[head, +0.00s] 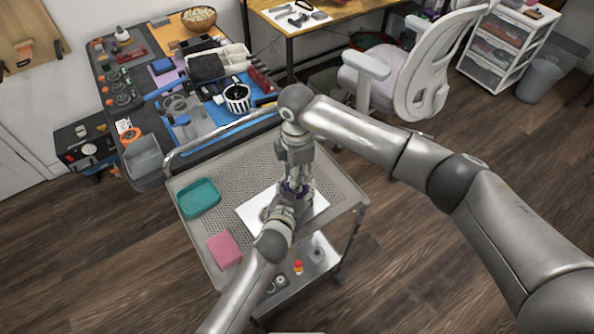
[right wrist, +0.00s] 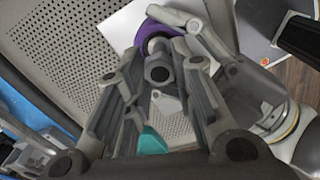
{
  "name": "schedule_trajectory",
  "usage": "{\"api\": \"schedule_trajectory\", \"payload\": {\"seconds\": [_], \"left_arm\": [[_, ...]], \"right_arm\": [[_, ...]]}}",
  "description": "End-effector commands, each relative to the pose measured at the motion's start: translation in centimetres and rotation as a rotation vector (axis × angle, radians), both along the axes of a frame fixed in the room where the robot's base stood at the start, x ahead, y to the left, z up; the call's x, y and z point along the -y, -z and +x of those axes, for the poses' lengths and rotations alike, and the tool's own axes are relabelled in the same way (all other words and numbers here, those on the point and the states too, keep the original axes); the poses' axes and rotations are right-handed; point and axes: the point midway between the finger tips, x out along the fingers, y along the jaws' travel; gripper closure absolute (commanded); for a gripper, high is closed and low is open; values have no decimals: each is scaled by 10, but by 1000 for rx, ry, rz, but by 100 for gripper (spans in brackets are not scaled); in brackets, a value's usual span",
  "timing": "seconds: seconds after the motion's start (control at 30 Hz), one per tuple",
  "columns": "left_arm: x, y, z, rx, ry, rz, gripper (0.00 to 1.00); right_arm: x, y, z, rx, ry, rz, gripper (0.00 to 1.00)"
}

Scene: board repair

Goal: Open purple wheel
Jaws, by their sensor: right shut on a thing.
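The purple wheel (right wrist: 152,32) shows in the right wrist view as a purple ring, partly hidden behind my gripper fingers. In the head view only a little of its purple (head: 291,187) shows between my two grippers, above a white sheet on the cart. My right gripper (head: 297,182) comes down from above and is shut on the wheel; its fingers (right wrist: 158,55) show in the right wrist view. My left gripper (head: 287,204) reaches up from below and meets the same spot. Its fingers are too hidden to tell their state.
The grey perforated cart top (head: 235,178) bears the white sheet (head: 256,208), a teal tray (head: 199,198) and a pink block (head: 224,249). A small red-and-yellow bottle (head: 298,267) stands on the lower shelf. A crowded workbench (head: 150,140) adjoins behind; a white chair (head: 425,75) stands back right.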

Motion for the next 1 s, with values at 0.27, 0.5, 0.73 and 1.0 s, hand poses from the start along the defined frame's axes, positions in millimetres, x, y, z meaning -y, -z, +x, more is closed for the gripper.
{"api": "schedule_trajectory", "payload": {"seconds": [0.27,0.5,0.73,1.0], "left_arm": [[0,2,-1,-3,-1,1,100],[0,2,-1,-3,-1,1,100],[0,2,-1,-4,-1,1,100],[-1,2,-1,-4,-1,1,100]], "right_arm": [[1,-1,1,1,-470,-2,100],[1,-1,1,0,-875,-1,100],[1,-1,1,0,-1260,-3,100],[0,-1,0,0,-1707,-2,100]]}}
